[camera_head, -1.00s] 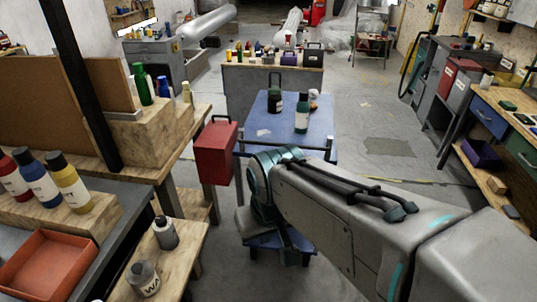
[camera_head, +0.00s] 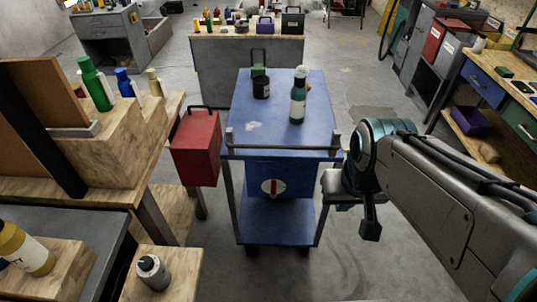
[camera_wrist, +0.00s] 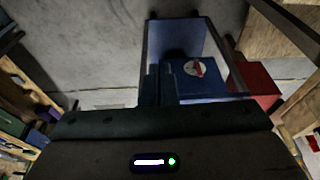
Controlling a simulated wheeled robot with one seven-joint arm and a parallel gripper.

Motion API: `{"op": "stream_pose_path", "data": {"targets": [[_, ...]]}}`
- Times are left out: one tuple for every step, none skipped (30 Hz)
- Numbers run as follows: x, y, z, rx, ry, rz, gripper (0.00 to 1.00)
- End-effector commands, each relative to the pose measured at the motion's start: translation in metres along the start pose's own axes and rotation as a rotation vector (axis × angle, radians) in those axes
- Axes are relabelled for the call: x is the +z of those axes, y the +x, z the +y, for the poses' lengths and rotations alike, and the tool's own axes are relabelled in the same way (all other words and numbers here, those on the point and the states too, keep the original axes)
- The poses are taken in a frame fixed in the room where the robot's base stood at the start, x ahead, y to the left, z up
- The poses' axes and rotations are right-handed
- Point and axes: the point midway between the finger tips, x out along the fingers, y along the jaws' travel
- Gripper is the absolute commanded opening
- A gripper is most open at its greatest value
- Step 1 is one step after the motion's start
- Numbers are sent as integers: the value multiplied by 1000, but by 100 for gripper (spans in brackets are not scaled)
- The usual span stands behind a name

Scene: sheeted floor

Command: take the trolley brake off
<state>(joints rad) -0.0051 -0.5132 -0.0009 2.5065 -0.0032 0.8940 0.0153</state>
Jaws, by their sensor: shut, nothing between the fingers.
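The blue trolley (camera_head: 318,103) stands ahead with its push bar (camera_head: 285,148) facing me. Under its top is a blue box front with a round white dial (camera_head: 273,187) carrying an upright red bar; the dial also shows in the wrist view (camera_wrist: 194,68), where the bar looks tilted. I cannot read any marking on it. My gripper (camera_head: 370,228) points down to the right of the trolley, apart from the dial and shut on nothing. In the wrist view its dark fingers (camera_wrist: 159,85) stand left of the dial.
A red box (camera_head: 197,150) hangs close to the trolley's left side, beside a wooden bench (camera_head: 150,150). A dark bottle (camera_head: 261,86) and a green bottle (camera_head: 298,98) stand on the trolley. The floor (camera_head: 345,245) in front and right is clear.

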Motion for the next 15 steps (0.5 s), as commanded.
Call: {"op": "stream_pose_path", "data": {"targets": [[0,0,0,0,0,0,0],[0,0,0,0,0,0,0],[0,0,0,0,0,0,0],[0,0,0,1,0,0,0],[-1,1,0,2,-1,-2,0],[-2,3,-1,6,-2,-6,0],[-4,5,-2,10,-2,-10,0],[-7,8,-3,17,-3,-15,0],[-11,12,-3,30,-3,-26,0],[-16,16,-4,41,-4,-34,0],[-20,21,-6,56,-6,-45,0],[-29,28,-10,78,-9,-57,0],[-35,34,-14,96,-10,-66,0],[-42,40,-18,116,-10,-75,0],[-53,49,-24,144,-13,-82,0]]}}
